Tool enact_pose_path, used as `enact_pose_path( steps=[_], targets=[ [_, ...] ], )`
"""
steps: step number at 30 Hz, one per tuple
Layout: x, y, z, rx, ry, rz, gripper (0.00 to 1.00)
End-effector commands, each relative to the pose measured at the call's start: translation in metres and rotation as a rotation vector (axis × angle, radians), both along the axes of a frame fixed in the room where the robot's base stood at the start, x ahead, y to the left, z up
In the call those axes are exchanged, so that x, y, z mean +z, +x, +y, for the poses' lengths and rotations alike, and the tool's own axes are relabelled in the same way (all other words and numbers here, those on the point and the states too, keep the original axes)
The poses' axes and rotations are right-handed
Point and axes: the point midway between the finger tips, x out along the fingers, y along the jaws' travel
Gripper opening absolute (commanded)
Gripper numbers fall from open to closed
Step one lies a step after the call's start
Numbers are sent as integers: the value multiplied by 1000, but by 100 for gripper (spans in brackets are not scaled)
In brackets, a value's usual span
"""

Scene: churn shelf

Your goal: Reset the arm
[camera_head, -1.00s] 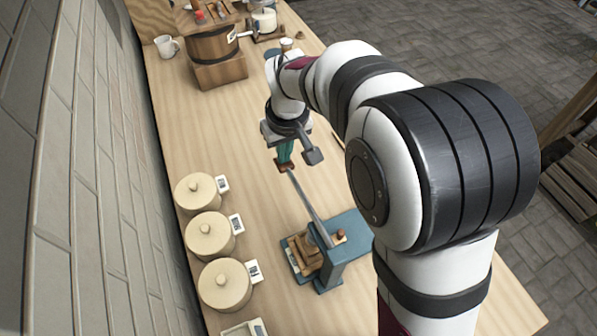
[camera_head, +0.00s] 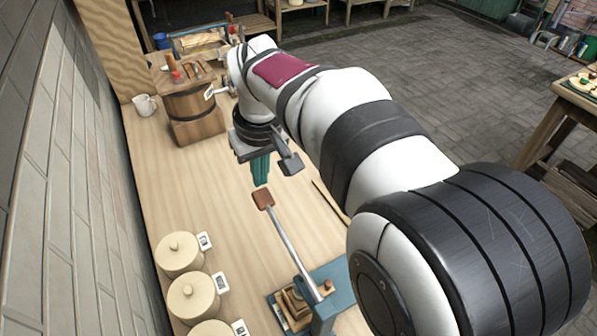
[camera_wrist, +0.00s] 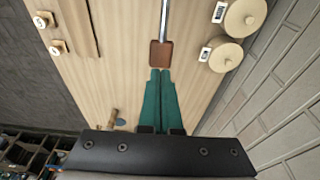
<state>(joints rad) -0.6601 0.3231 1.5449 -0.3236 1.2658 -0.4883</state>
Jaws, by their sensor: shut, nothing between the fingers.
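My gripper (camera_head: 260,172) has green fingers and points down over the wooden table (camera_head: 210,215). In the wrist view its fingers (camera_wrist: 160,76) are shut together with nothing between them. The brown end pad (camera_head: 263,198) of a metal lever lies just below the fingertips in the head view. The pad shows just past the fingertips in the wrist view (camera_wrist: 160,54). A small gap shows between the fingers and the pad. The metal lever (camera_head: 290,245) runs to a blue press (camera_head: 330,278) at the table's front.
Lidded cream crocks (camera_head: 178,252) with number tags stand along the left wall. A wooden churn (camera_head: 190,103) and a white mug (camera_head: 145,105) stand at the back left. The table's middle left is clear. A thin stick (camera_head: 328,198) lies to the right under my arm.

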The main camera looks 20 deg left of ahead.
Motion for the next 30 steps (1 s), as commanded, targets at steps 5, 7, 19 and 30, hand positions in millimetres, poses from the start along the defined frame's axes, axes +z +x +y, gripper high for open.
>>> enact_pose_path(
  steps=[5, 7, 19, 30],
  targets=[
    [15, 0, 0, 0, 0, -1, 0],
    [18, 0, 0, 0, 0, 0, 0],
    [19, 0, 0, -1, 0, 0, 0],
    [-1, -135, -210, -872, 60, 225, 0]
  ],
)
